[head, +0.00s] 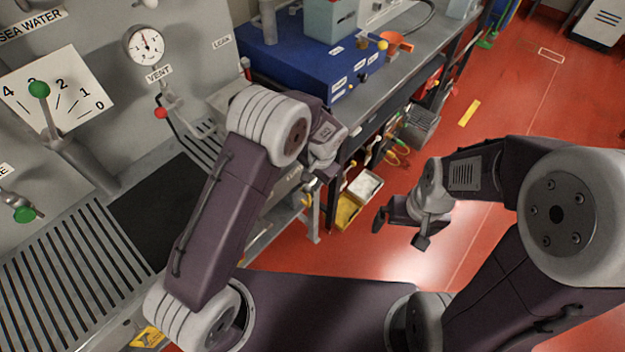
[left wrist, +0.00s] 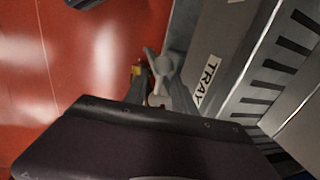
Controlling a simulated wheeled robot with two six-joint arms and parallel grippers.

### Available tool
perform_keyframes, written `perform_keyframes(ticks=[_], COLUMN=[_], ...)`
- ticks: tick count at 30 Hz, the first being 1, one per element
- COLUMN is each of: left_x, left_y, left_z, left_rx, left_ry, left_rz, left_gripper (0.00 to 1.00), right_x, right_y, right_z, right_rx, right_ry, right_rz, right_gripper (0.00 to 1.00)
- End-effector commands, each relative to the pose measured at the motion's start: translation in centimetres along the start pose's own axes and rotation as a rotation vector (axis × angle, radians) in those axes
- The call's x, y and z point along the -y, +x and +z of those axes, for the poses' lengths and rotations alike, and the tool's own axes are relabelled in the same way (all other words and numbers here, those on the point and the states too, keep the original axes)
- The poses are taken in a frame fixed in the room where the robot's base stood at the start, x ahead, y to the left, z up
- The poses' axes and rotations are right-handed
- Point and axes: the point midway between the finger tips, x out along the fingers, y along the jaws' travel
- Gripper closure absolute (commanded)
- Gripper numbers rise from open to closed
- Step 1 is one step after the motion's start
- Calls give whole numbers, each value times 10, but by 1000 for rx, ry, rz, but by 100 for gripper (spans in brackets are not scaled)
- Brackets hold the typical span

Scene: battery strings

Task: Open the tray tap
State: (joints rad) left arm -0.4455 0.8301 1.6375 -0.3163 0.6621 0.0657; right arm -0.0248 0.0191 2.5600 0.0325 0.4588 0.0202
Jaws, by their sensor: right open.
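A panel labelled TRAY (left wrist: 207,82) shows in the left wrist view. Beside its left edge is a small grey tap-like fitting (left wrist: 161,64), which I take for the tray tap; whether it is open or shut I cannot tell. My left gripper (left wrist: 158,92) is right at this fitting, with grey finger shapes on both sides of its lower part; contact is unclear. In the head view my left gripper (head: 322,165) is mostly hidden by its own wrist beside the bench edge. My right gripper (head: 400,229) is open and empty over the red floor.
A grey bench (head: 405,62) carries a blue box (head: 290,62) and an orange funnel (head: 396,42). A yellow bin (head: 347,212) stands under it. A wall panel with a gauge (head: 144,46) and green-knobbed levers is at left, above a slatted grate (head: 62,262).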

Motion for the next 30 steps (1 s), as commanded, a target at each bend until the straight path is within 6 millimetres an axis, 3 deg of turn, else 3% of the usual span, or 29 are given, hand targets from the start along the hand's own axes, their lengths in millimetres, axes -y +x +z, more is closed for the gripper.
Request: perform_keyframes(ticks=[5, 9, 30], left_x=[0, 0, -1], left_y=[0, 0, 2], left_z=[0, 0, 5], left_rx=[0, 0, 15], left_ry=[0, 0, 0], left_rz=[0, 0, 2], left_gripper=[68, 100, 100], right_x=[0, 0, 0], right_y=[0, 0, 0], right_z=[0, 0, 0], right_rx=[0, 0, 0], right_ry=[0, 0, 0], right_rz=[0, 0, 0], right_gripper=[0, 0, 0])
